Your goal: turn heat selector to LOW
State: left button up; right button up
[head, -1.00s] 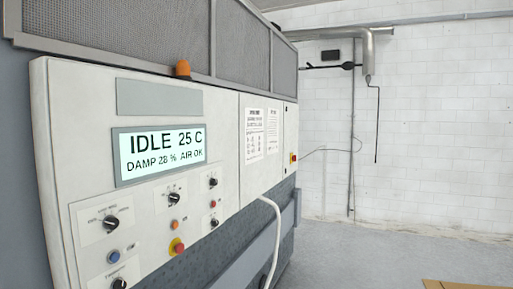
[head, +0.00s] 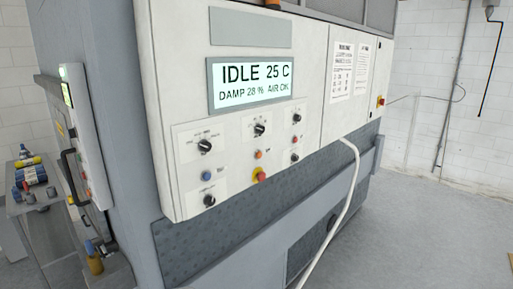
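The control panel (head: 165,100) of the washer fills the middle of the head view. Its display (head: 251,82) reads IDLE 25 C, DAMP 28 %, AIR OK. Below it are several black rotary knobs: a left knob (head: 204,146), a middle knob (head: 259,129), a right upper knob (head: 297,118), a right lower knob (head: 294,157) and a bottom left knob (head: 209,200). The labels are too small to read, so I cannot tell which is the heat selector or its setting. Neither of my grippers is in view.
A blue button (head: 206,176), an orange button (head: 259,154) and a red emergency button (head: 259,174) sit among the knobs. A white hose (head: 345,205) hangs in front of the machine. A cart (head: 42,222) with rolls stands at left. Floor at right is clear.

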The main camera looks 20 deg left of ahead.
aim_at(204, 145)
jog(key=k, duration=0.3)
jog(key=z, duration=0.25)
jog(key=i, duration=1.25)
jog(key=u, duration=0.75)
